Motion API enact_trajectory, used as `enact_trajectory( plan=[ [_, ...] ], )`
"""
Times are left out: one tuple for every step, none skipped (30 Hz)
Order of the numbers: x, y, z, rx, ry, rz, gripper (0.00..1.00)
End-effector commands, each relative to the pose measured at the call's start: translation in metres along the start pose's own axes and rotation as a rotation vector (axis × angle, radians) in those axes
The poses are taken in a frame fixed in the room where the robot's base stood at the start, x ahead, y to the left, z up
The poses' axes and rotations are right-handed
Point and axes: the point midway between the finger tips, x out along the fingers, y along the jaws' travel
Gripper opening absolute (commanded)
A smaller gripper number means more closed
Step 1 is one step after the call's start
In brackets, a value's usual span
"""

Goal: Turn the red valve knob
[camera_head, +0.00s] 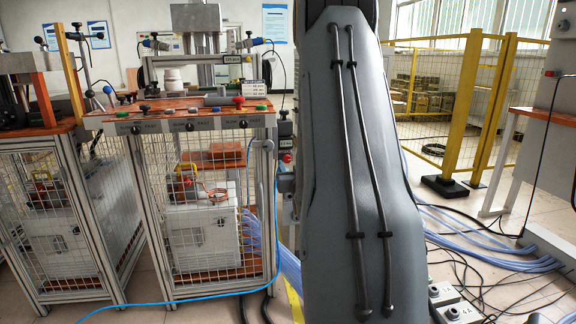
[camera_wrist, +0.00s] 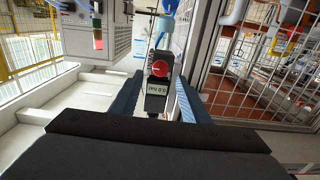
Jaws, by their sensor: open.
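The red valve knob (camera_wrist: 160,69) shows in the wrist view as a round red face on a dark fitting, with a small display (camera_wrist: 157,88) just below it. My gripper (camera_wrist: 158,88) is open, with one blue-grey finger on each side of the fitting. I cannot tell whether either finger touches it. In the head view a small red spot (camera_head: 287,158) shows beside the workbench's right side, near my arm; it seems to be the same knob. My gripper is hidden there behind my arm.
A caged workbench (camera_head: 180,117) with buttons stands left of my arm in the head view. Its mesh frame (camera_wrist: 205,60) is close on the right in the wrist view. Blue hoses and black cables (camera_head: 490,245) lie on the floor at right, near a yellow fence post (camera_head: 462,90).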

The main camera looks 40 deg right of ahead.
Motion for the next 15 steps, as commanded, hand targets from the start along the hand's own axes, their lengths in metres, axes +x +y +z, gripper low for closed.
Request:
enact_trajectory(
  plan=[
    [0.009, -0.001, 0.001, 0.0, 0.001, -0.001, 0.42],
    [0.014, -0.001, 0.002, 0.0, 0.0, -0.001, 0.42],
    [0.02, -0.001, 0.001, 0.0, 0.001, -0.001, 0.42],
    [0.024, -0.001, 0.002, 0.0, 0.0, -0.001, 0.42],
    [0.027, 0.0, 0.002, 0.0, -0.001, -0.001, 0.42],
    [0.032, 0.0, 0.002, 0.0, 0.0, -0.001, 0.42],
    [0.035, 0.0, 0.002, 0.0, 0.0, 0.0, 0.42],
    [0.037, 0.0, 0.002, 0.0, -0.001, 0.0, 0.42],
    [0.04, 0.0, 0.001, 0.0, -0.001, 0.0, 0.42],
    [0.042, 0.0, 0.001, 0.0, -0.001, 0.0, 0.42],
    [0.043, 0.0, 0.001, 0.0, -0.001, 0.0, 0.42],
    [0.044, 0.0, 0.001, 0.0, -0.002, 0.0, 0.42],
    [0.045, 0.0, 0.001, 0.0, -0.002, 0.0, 0.42],
    [0.045, 0.0, 0.001, 0.0, -0.002, 0.0, 0.42],
    [0.045, 0.0, 0.001, 0.0, -0.002, 0.0, 0.42]
  ],
)
